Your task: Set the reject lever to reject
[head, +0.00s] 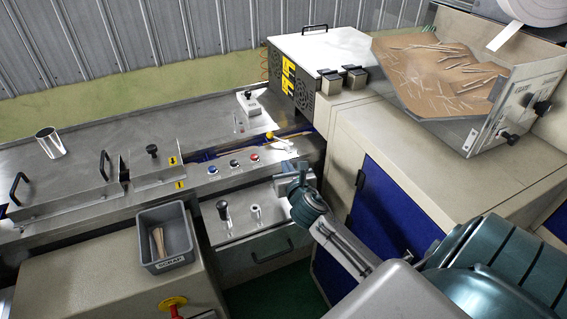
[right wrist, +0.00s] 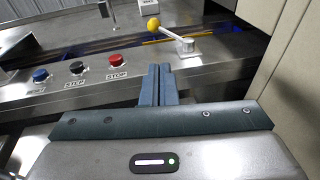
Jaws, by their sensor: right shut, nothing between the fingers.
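The reject lever has a yellow ball knob (head: 270,136) on a short pale rod, on the machine's steel front ledge to the right of the buttons. In the right wrist view the yellow knob (right wrist: 153,23) is at the upper left end of the rod, which slopes down right to a metal pivot block (right wrist: 187,46). My right gripper (head: 297,167) is in front of the ledge, just below the lever in the head view. In the right wrist view its fingers (right wrist: 158,72) are together and empty, pointing toward the lever and apart from it. My left gripper is not in view.
Blue, black and red buttons (head: 233,163) line the ledge left of the lever. A black-knobbed handle (head: 222,208) stands on the lower steel panel. A grey scrap bin (head: 165,237) holds sticks. A beige cabinet (head: 345,150) rises close to the right of the lever.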

